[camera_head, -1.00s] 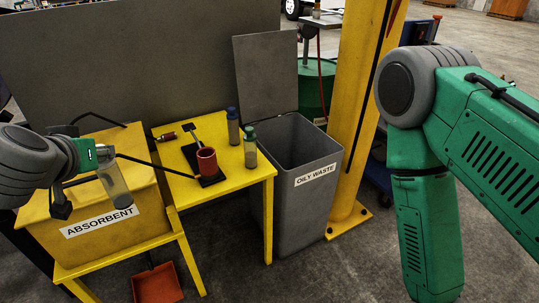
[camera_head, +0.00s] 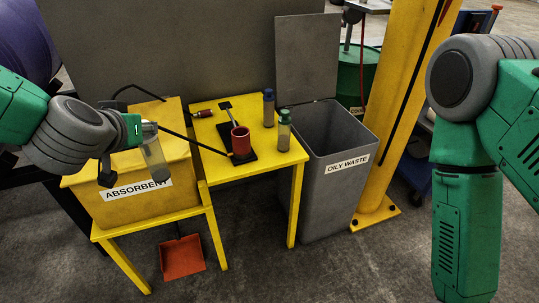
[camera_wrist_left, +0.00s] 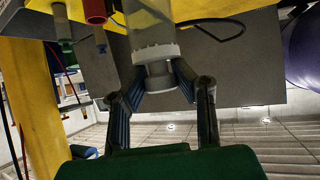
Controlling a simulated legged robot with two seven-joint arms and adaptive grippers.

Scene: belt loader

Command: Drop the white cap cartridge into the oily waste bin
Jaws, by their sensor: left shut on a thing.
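My left gripper (camera_head: 128,150) is shut on a clear, greyish cartridge (camera_head: 155,155) and holds it tilted in front of the yellow absorbent box. In the left wrist view the cartridge (camera_wrist_left: 150,30) sits between the two dark fingers (camera_wrist_left: 160,82), with a pale band near the held end.
The yellow table (camera_head: 215,177) carries a blue-capped cartridge (camera_head: 268,108), a green-capped cartridge (camera_head: 284,130) and a red cup (camera_head: 241,142) on a black base. The absorbent box (camera_head: 115,211) is below my left gripper. A yellow post (camera_head: 400,130) stands right of the bin.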

